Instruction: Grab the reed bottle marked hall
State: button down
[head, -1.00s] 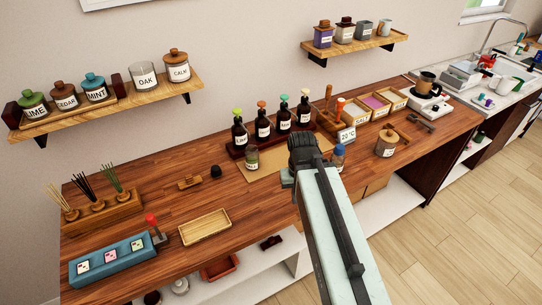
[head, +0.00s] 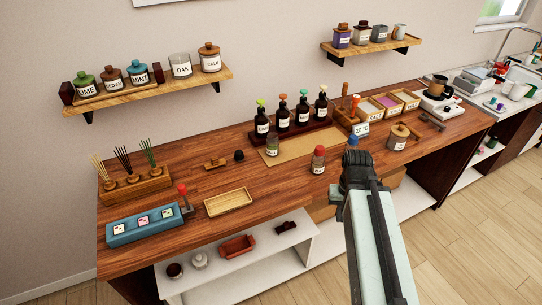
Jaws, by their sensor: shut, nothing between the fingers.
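Three reed bottles stand in a wooden stand (head: 138,188) at the left end of the counter. The left one (head: 110,184) has pale reeds, the middle one (head: 132,178) dark reeds, the right one (head: 155,171) green reeds. I cannot read any label on them, so I cannot tell which is marked hall. My gripper (head: 356,160) is at the end of my raised arm, right of centre, far to the right of the stand. It looks shut and empty. Its fingertips are hard to make out.
A blue box (head: 145,229) with picture tiles and a red-knobbed lever stands in front of the reed stand. An empty wooden tray (head: 229,202) lies right of it. A red-capped jar (head: 318,160) stands left of my gripper. Pump bottles (head: 283,118) stand behind on a rack.

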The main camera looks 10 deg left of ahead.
aim_at(272, 140)
jog(key=z, duration=0.3)
jog(key=k, duration=0.1)
jog(key=u, duration=1.15)
jog(key=i, duration=0.95)
jog(key=z, duration=0.05)
jog(key=k, duration=0.5)
jog(key=u, duration=3.8)
jog(key=k, duration=1.35)
